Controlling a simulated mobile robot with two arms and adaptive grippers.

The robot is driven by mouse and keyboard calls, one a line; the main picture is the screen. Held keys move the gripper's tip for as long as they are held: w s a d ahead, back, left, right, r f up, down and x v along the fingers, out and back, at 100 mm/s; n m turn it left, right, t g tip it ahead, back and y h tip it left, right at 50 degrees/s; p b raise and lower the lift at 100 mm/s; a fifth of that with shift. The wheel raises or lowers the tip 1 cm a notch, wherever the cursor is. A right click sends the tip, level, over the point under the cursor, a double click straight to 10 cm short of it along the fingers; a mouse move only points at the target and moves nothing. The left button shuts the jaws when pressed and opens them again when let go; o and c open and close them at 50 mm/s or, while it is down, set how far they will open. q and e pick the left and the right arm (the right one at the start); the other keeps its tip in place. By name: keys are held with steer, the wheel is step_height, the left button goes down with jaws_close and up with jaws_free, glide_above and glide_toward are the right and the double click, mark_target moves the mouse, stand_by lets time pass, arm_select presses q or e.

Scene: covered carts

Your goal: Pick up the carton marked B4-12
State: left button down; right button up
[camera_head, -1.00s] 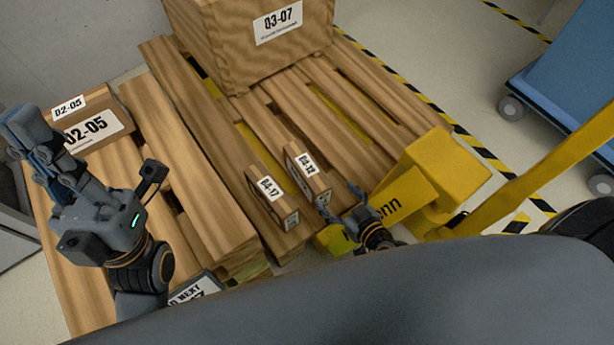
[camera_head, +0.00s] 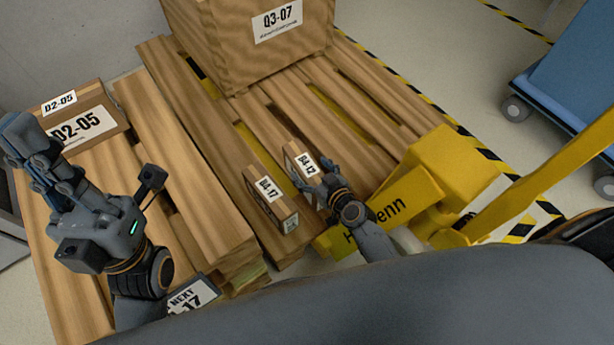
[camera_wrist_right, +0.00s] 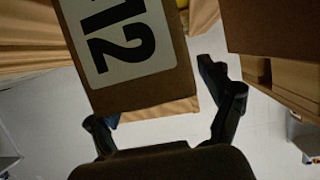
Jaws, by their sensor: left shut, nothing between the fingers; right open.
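The small brown carton marked B4-12 (camera_head: 305,163) stands upright on a wooden pallet in the head view. My right gripper (camera_head: 314,174) is open at its near side, with its fingers close to the label and covering a lower part of the carton. In the right wrist view the carton (camera_wrist_right: 125,50), with "12" on its label, lies ahead of the open right gripper (camera_wrist_right: 158,98), nearer its left finger. I cannot tell whether a finger touches it. My left gripper (camera_head: 25,150) is shut and empty, above the left pallet.
A similar carton marked B4-17 (camera_head: 266,195) stands just left. A large Q3-07 box (camera_head: 245,50) is behind, and a D2-05 box (camera_head: 105,115) is at left. A yellow pallet truck (camera_head: 430,175) stands close on the right. A brown block (camera_wrist_right: 270,25) fills the wrist view's upper right.

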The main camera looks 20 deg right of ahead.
steer(key=shift+w+a+f, duration=0.1)
steer(key=shift+w+f, duration=0.15)
steer(key=shift+w, duration=0.2)
jaws_close()
steer(key=shift+r, duration=0.15)
